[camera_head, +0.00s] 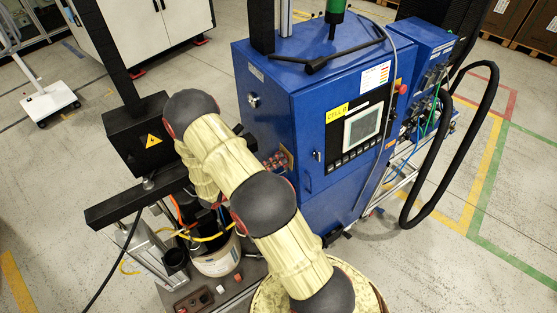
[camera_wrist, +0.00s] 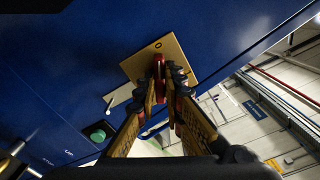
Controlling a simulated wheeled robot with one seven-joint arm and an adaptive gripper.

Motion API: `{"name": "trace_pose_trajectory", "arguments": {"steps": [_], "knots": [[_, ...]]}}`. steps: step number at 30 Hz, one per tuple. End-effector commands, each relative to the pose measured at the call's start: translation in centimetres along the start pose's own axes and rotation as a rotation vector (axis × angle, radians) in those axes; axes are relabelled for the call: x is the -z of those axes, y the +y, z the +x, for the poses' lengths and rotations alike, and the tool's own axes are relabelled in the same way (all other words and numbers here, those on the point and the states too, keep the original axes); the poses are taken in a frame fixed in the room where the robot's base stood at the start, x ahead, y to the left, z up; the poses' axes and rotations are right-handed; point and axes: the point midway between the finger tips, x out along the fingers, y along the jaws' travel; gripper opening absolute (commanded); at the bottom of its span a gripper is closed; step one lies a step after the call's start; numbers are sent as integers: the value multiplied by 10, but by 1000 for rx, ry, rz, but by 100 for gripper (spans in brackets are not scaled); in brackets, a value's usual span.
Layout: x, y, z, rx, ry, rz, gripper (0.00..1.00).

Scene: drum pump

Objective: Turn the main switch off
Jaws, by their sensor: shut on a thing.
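The main switch is a red knob (camera_wrist: 159,65) on a yellow plate (camera_wrist: 179,50) fixed to a blue cabinet wall, seen in the wrist view. My gripper (camera_wrist: 165,78) has its two fingers closed around the red knob, one on each side. The fingertips cover part of the knob, so its exact turn angle is hard to read. In the head view the blue cabinet (camera_head: 262,125) stands right of my arm.
A screen (camera_head: 362,125) is on the cabinet front. A black box (camera_head: 137,130) on a post and a drum with hoses (camera_head: 217,262) stand close to my arm.

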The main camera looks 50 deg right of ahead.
Motion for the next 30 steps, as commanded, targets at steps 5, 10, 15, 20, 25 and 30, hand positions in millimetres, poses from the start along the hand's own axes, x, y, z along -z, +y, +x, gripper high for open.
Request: {"name": "trace_pose_trajectory", "arguments": {"steps": [5, 10, 15, 20, 25, 30], "knots": [[-2, -1, 0, -1, -2, -71, 0], [-2, -2, 0, -2, -2, -142, 0], [-2, -1, 0, -1, -2, -219, 0], [-2, -1, 0, -2, -2, -283, 0], [-2, 0, 0, -2, -2, -308, 0], [-1, 0, 0, -1, -2, -307, 0]]}}
